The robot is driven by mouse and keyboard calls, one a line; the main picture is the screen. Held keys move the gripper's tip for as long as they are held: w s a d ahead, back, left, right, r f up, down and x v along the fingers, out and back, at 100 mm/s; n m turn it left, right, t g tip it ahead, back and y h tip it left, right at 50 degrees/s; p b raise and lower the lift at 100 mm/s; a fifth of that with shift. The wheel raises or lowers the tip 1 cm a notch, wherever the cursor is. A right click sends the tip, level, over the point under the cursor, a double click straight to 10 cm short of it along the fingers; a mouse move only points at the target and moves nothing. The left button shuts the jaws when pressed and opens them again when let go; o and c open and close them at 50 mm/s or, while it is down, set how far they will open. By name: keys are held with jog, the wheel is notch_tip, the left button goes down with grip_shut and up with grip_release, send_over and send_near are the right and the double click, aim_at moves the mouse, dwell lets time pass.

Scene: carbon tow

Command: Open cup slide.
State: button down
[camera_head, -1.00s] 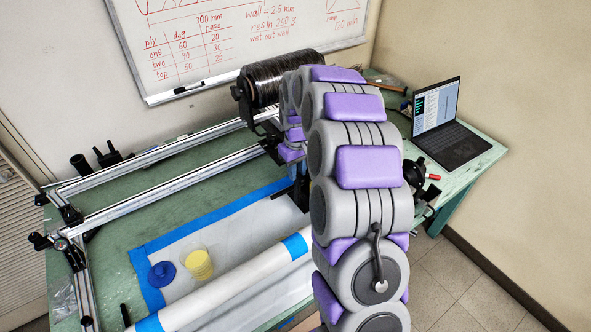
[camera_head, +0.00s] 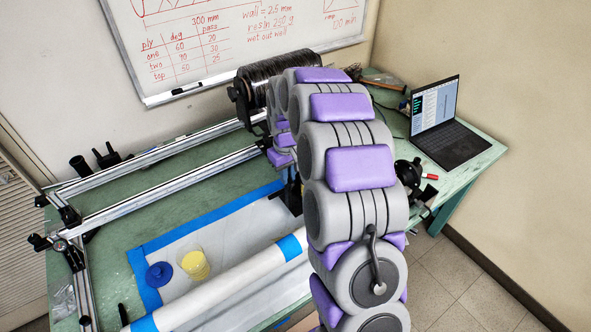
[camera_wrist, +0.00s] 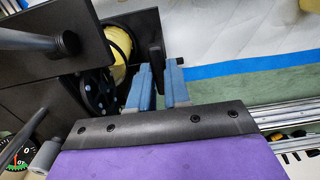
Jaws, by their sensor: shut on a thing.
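In the wrist view my gripper (camera_wrist: 159,76) has its two blue fingers closed around an upright black tab (camera_wrist: 155,55). The tab looks like the handle of the cup slide, but its link to the dark housing (camera_wrist: 80,35) at the left cannot be made out. A yellow rounded part (camera_wrist: 118,50) and a black toothed wheel (camera_wrist: 101,92) show beside the fingers. In the head view my arm hides the fingers and most of this unit. Only a dark block (camera_head: 291,196) shows below my wrist.
A clear cup with yellow contents (camera_head: 195,264) and a blue lid (camera_head: 160,274) stand on the taped sheet. A white roll (camera_head: 225,287) lies in front. Metal rails (camera_head: 165,184) cross the bench at left. A black fibre spool (camera_head: 262,84) and laptop (camera_head: 447,125) stand behind.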

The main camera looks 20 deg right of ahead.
jog(key=s+a+p, duration=0.2)
jog(key=a+p, duration=0.1)
jog(key=a, duration=1.2)
jog(key=shift+s+a+r, duration=0.15)
jog(key=shift+s+a, duration=0.15)
jog(key=shift+s, duration=0.05)
jog(key=c, duration=1.5)
grip_release()
jog(key=o, duration=0.4)
jog(key=shift+a, duration=0.25)
jog(key=shift+s, duration=0.1)
jog(key=shift+d, duration=0.1)
jog(key=r+p, duration=0.2)
jog(key=r, duration=1.5)
jog(key=shift+a+p, duration=0.2)
jog(key=shift+p, duration=0.1)
